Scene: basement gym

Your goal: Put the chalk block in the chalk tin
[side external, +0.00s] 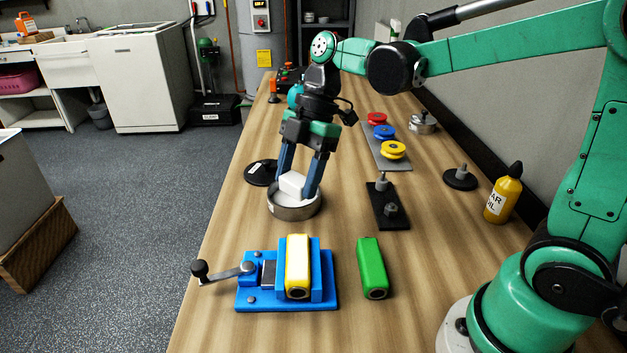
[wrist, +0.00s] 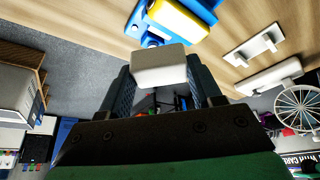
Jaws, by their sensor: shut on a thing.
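The white chalk block (side external: 292,184) is held between the two blue fingers of my gripper (side external: 296,188), which is shut on it. In the wrist view the block (wrist: 160,67) spans the gap between the fingertips. The chalk tin (side external: 294,212) is a round, shallow metal tin standing open on the bench, with something white inside. The block is at the tin's mouth, over its opening; I cannot tell whether it touches the inside. The tin does not show clearly in the wrist view.
A black disc with a label (side external: 262,172) lies just behind-left of the tin. A blue vise (side external: 252,295) holding a yellow-and-white piece and a green block (side external: 371,268) are in front. A black plate with pegs (side external: 388,206) is to the right, and a yellow bottle (side external: 502,201) farther right.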

